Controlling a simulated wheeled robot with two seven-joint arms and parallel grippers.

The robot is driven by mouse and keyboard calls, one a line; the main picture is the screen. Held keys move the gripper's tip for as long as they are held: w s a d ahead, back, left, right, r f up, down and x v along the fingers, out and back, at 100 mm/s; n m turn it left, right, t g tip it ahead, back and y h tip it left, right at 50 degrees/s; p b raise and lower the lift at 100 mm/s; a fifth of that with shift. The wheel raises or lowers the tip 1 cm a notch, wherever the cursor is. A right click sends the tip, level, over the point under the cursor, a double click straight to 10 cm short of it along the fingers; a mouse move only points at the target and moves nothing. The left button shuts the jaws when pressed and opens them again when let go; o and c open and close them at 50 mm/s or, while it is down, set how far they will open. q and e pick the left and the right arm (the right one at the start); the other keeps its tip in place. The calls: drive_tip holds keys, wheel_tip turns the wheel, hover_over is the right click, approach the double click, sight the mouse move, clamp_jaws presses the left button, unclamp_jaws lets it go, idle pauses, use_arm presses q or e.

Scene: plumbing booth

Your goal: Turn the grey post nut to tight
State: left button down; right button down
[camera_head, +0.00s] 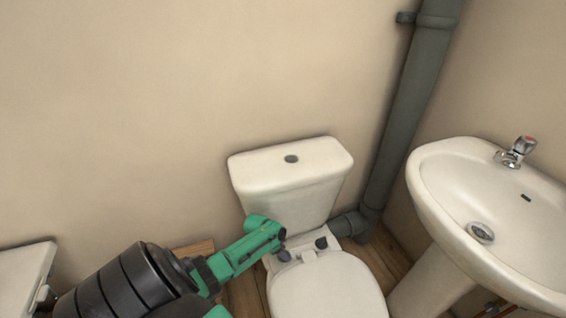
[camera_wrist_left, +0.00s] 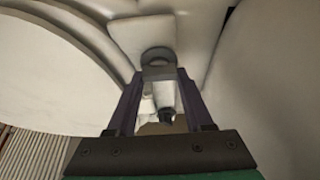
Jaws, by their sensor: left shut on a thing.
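In the left wrist view the grey post nut (camera_wrist_left: 158,72) sits between my left gripper's fingertips (camera_wrist_left: 160,78), against a round grey collar on the white ceramic. The fingers are shut on it from both sides. Below it a pale post with a dark tip shows between the fingers. In the head view my green left gripper (camera_head: 277,241) reaches to the left rear of the toilet seat (camera_head: 325,290), by the dark hinge fitting; the nut itself is hidden there. The nut's tightness cannot be read from these frames. My right gripper is in neither view.
The white cistern (camera_head: 290,185) stands just behind the gripper. A second dark hinge fitting (camera_head: 321,243) is to the right. A grey waste pipe (camera_head: 405,110) runs up the corner, and a washbasin (camera_head: 490,215) stands right. Another white fixture (camera_head: 22,280) is far left.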

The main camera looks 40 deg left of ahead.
use_arm(q)
drive_tip(key=shift+c, duration=1.4)
unclamp_jaws()
drive_tip(key=p+v, duration=0.1)
drive_tip(key=v, duration=0.1)
drive_tip(key=p+v, duration=0.2)
drive_tip(key=v, duration=0.1)
drive_tip(key=shift+s+a+r, duration=0.1)
drive_tip(key=shift+s+a, duration=0.05)
drive_tip(key=shift+s, duration=0.3)
drive_tip(key=s+a, duration=0.5)
drive_tip(key=s, duration=0.4)
drive_tip(key=shift+s, duration=0.4)
drive_tip(key=shift+a, duration=0.1)
